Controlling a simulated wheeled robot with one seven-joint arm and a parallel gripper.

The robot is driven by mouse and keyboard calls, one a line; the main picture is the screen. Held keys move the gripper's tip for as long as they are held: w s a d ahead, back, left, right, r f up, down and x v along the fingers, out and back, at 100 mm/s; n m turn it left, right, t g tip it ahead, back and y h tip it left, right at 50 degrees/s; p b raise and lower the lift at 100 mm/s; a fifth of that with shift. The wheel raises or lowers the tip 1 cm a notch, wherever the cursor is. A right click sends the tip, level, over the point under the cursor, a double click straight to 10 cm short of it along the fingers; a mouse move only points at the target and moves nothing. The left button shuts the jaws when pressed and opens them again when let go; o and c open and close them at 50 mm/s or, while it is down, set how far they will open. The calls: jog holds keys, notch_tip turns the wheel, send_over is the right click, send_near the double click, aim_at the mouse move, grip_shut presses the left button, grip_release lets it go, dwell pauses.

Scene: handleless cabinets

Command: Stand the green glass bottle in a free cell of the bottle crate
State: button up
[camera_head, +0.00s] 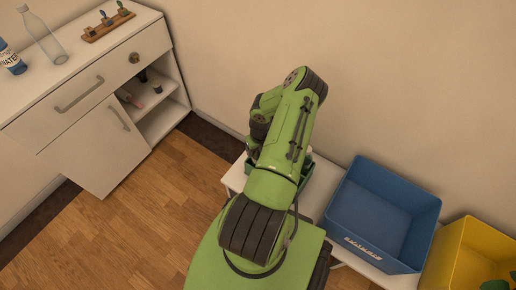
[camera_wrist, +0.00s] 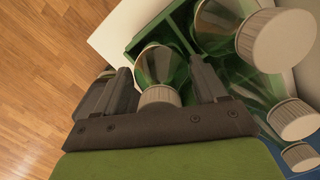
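In the wrist view, a green glass bottle (camera_wrist: 154,65) with a pale cap is between the two fingers of my gripper (camera_wrist: 160,84). The bottle looks upright. The green bottle crate (camera_wrist: 146,37) is below and around it. How deep the bottle sits in a cell is hidden. In the head view, a corner of the crate (camera_head: 308,170) shows beside my arm.
Other capped bottles (camera_wrist: 276,42) stand close on the right in the wrist view. A blue bin (camera_head: 375,205) and a yellow bin (camera_head: 468,252) are right of the crate. A white cabinet (camera_head: 85,85) with an open lower compartment is at left, with bare floor between.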

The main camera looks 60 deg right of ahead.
jog(key=shift+o, duration=0.3)
jog(key=shift+r, duration=0.15)
jog(key=r+p, duration=0.1)
jog(key=r, duration=0.3)
jog(key=r+p, duration=0.2)
jog(key=r, duration=0.2)
jog(key=s+a+r+p, duration=0.1)
jog(key=r, duration=0.3)
jog(key=shift+p, duration=0.4)
jog(key=w+a+r+n+h, duration=0.1)
jog(key=w+a+r+n, duration=0.35)
jog(key=r+n, duration=0.35)
jog(key=w+a+r+n+h, duration=0.1)
jog(key=w+a+r+n, duration=0.35)
jog(key=r+n, duration=0.35)
jog(key=w+a+r+n, duration=0.3)
jog(key=a+r+n, duration=0.3)
jog(key=r, duration=0.4)
jog(key=s+a+r+n+t, duration=0.2)
jog(key=a+r+n, duration=0.6)
jog(key=a+n, duration=0.15)
jog(key=s+a+r+n+t+y, duration=0.2)
jog(key=s+a+r+n, duration=0.2)
jog(key=s+a+n, duration=0.5)
jog(key=a+n, duration=0.2)
jog(key=n, duration=0.1)
jog(key=shift+s+r+t+y, duration=0.15)
jog(key=shift+s+t+y, duration=0.15)
jog(key=shift+y, duration=0.1)
